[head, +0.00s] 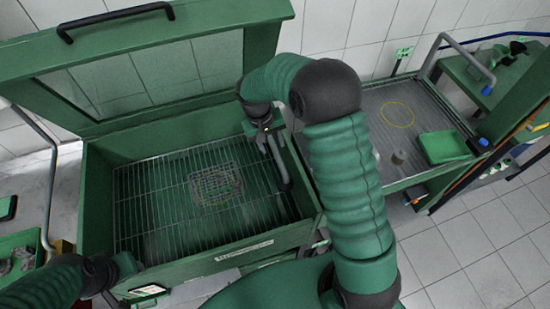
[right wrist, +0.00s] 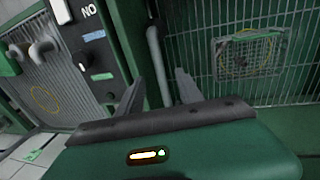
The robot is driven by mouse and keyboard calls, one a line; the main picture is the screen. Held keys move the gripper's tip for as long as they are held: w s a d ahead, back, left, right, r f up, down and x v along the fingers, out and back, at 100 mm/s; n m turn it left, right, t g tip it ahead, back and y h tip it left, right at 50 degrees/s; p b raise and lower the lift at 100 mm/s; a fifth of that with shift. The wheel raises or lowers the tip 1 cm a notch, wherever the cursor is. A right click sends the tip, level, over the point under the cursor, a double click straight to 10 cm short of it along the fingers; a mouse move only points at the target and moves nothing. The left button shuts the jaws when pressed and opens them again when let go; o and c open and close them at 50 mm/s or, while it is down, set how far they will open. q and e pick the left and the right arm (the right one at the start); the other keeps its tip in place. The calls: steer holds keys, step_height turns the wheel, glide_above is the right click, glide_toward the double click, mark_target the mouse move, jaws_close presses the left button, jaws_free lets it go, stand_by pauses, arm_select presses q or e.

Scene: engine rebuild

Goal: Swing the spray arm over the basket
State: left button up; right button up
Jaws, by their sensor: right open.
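The spray arm (head: 282,172) is a grey pipe along the right inner wall of the open green washer tub. It also shows in the right wrist view (right wrist: 154,55), between my two fingers in the picture. The wire basket (head: 216,186) sits near the middle of the tub's rack, left of the pipe, and also shows in the right wrist view (right wrist: 248,53). My right gripper (head: 268,134) is open at the pipe's upper end; I cannot tell whether it touches. My left gripper (head: 112,272) is by the tub's front left corner, its fingers unclear.
The washer's raised lid (head: 150,60) stands behind the tub. The tub's rim (head: 225,257) and a wire rack (head: 150,205) surround the basket. To the right is a bench (head: 400,110) with a green tray (head: 443,147) and a small grey cylinder (head: 398,157).

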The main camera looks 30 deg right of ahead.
mark_target(279, 161)
steer(key=x, duration=0.7)
steer(key=p+x, duration=0.1)
steer(key=x, duration=0.3)
steer(key=shift+w+d+f, duration=0.15)
steer(key=shift+d+f, duration=0.05)
steer(key=shift+d, duration=0.15)
steer(key=shift+a+r, duration=0.1)
steer(key=shift+a, duration=0.15)
steer(key=shift+c, duration=0.5)
steer(key=shift+d, duration=0.15)
jaws_close()
